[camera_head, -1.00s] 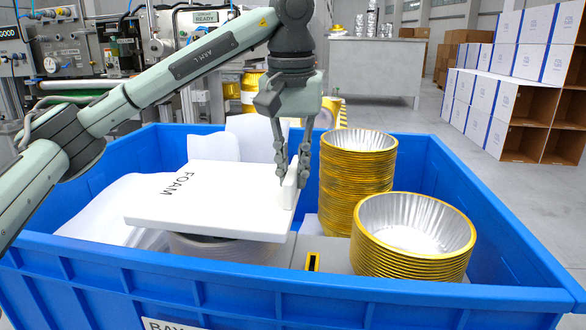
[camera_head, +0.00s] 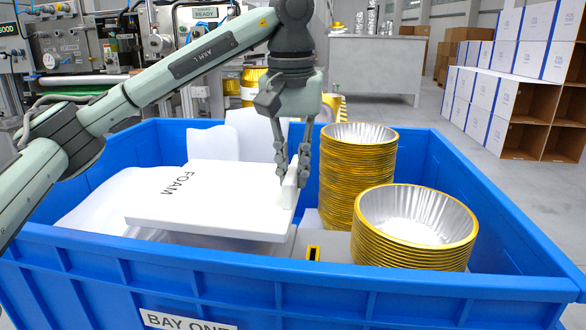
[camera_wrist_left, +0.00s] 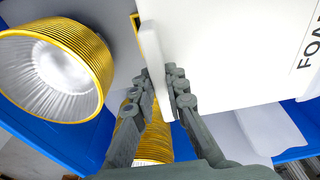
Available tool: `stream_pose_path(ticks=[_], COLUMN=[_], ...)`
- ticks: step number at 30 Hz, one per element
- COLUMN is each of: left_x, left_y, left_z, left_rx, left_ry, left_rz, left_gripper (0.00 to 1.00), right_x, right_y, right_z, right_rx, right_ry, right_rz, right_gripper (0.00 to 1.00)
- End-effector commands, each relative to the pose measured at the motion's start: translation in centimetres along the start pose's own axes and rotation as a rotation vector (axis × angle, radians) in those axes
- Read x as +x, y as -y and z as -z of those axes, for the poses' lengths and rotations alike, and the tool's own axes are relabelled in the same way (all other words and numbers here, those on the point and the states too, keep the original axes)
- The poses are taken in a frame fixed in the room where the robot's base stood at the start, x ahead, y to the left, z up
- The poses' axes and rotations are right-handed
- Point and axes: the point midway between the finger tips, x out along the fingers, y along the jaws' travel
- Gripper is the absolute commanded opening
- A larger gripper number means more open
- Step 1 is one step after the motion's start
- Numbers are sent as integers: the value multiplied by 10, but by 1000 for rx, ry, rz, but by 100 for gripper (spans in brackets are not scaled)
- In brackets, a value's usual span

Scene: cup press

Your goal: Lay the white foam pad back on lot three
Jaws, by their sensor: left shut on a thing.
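The white foam pad (camera_head: 205,200), marked FOAM, lies nearly flat inside the left half of the blue bin. It also fills the upper right of the left wrist view (camera_wrist_left: 235,60). My left gripper (camera_head: 292,178) points down and is shut on the upright white tab at the pad's right edge; the left wrist view shows the tab between its fingers (camera_wrist_left: 164,88). What lies under the pad is almost wholly hidden, so I cannot tell whether the pad touches it. I see no lot-three marking. My right gripper is not in view.
The blue bin (camera_head: 400,291) has raised walls around the pad. A tall stack of gold-rimmed foil pans (camera_head: 357,180) stands right of my gripper, with a shorter stack (camera_head: 412,230) in front. White sheets (camera_head: 105,205) lie left of and behind the pad.

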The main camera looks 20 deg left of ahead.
Motion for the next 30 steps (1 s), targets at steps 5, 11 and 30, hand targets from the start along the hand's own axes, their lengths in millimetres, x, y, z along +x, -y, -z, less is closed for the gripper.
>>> stream_pose_path(ticks=[5,11,30], left_x=[0,2,11], left_y=[0,0,0], left_z=[0,0,-1], left_rx=[0,0,0], left_ry=[0,0,-1], left_rz=[0,0,0], left_gripper=[0,0,28], right_x=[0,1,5], right_y=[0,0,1], right_z=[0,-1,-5], right_rx=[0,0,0], right_ry=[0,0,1], right_rz=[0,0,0], right_gripper=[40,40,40])
